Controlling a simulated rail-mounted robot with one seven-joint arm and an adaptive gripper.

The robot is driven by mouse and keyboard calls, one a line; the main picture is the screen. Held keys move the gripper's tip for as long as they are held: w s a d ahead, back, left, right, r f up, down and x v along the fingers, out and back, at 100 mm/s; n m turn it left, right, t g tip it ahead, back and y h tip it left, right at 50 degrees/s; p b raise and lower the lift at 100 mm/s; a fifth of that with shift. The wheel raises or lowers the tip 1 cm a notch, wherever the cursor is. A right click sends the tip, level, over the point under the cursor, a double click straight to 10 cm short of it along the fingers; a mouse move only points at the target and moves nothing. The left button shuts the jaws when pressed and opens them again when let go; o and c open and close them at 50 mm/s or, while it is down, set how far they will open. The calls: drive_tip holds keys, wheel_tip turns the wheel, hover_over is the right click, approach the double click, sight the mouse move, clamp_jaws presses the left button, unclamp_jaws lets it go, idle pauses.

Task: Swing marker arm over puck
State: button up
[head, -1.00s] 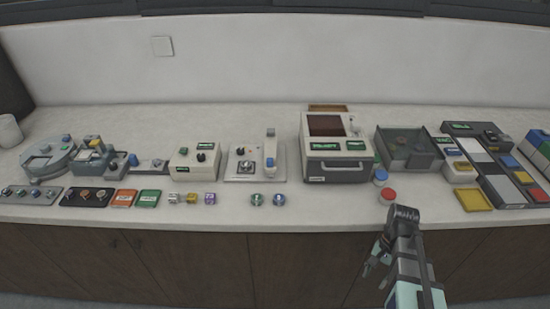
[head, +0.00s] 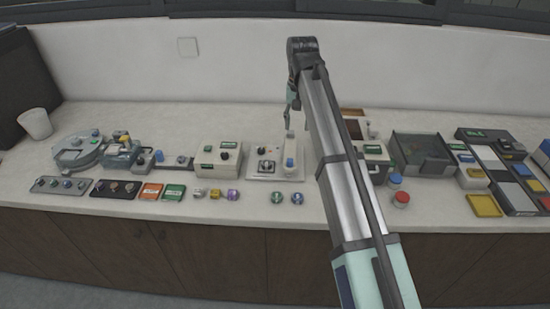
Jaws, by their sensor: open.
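A marking station on a pale plate (head: 258,177) sits mid-counter. On its right side is the marker arm (head: 290,147), a light upright-looking bar with a blue end (head: 289,163). To its left, a small metallic holder (head: 266,167) with a dark part sits on the plate; whether this is the puck is too small to tell. My gripper (head: 289,124) points down above the far end of the marker arm, with its jaws open. Contact with the marker arm cannot be made out. The marker arm stands beside the holder, not over it.
A cream control box (head: 217,158) stands left of the station. Two small round pieces (head: 287,198) lie in front of it. Red and blue capped jars (head: 401,199) stand farther right.

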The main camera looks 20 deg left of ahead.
sight(290, 160)
drive_tip(key=shift+n, duration=0.3)
drive_tip(key=f+p, duration=0.1)
drive_tip(key=f, duration=0.4)
drive_tip(key=a+f+p, duration=0.1)
drive_tip(key=f, duration=0.4)
drive_tip(key=a+f+p, duration=0.1)
drive_tip(key=f+p, duration=0.1)
drive_tip(key=f, duration=0.4)
drive_tip(key=shift+w, duration=0.15)
drive_tip(key=shift+d, duration=0.1)
clamp_jaws()
